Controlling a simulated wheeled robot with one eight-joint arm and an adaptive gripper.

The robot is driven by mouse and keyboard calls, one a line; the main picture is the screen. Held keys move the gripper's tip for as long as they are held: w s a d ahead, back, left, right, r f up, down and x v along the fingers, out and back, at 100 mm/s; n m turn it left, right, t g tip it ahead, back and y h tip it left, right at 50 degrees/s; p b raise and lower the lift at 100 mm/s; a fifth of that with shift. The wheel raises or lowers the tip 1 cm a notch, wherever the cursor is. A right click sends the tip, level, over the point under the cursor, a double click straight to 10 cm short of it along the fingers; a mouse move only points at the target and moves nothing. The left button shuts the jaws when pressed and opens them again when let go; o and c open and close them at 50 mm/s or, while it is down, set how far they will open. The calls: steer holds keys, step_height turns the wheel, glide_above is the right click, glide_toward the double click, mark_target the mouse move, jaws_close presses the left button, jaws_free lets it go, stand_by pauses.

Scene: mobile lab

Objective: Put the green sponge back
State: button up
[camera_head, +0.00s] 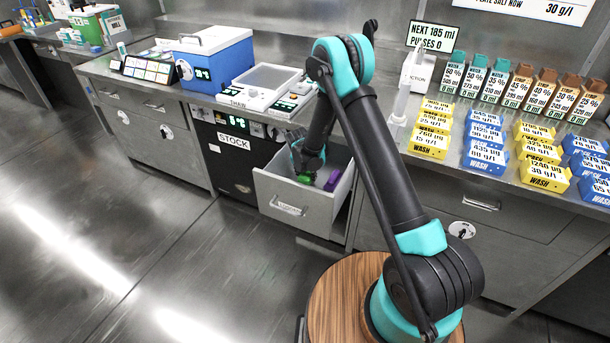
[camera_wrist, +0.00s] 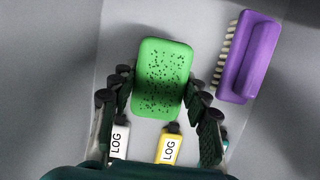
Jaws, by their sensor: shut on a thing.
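The green sponge (camera_wrist: 162,75) is between the fingers of my gripper (camera_wrist: 160,95) in the wrist view, and the gripper is shut on it. In the head view my gripper (camera_head: 308,165) reaches down into an open drawer (camera_head: 283,210), and the sponge (camera_head: 305,179) shows as a small green patch inside it. I cannot tell whether the sponge touches the drawer floor. A purple brush (camera_wrist: 248,57) lies in the drawer to the right of the sponge; it also shows in the head view (camera_head: 333,180).
Two small bottles marked LOG, one white (camera_wrist: 119,140) and one yellow (camera_wrist: 168,148), lie near the fingers. A black STOCK unit (camera_head: 235,160) stands left of the drawer. The counter above holds a blue box (camera_head: 215,60) and a scale (camera_head: 262,85).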

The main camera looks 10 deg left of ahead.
mark_target(305, 174)
steer(key=w+f, duration=0.1)
steer(key=w, duration=0.1)
steer(key=w+a+f, duration=0.1)
steer(key=w, duration=0.1)
steer(key=shift+f, duration=0.45)
steer(key=shift+f, duration=0.15)
steer(key=o, duration=1.1)
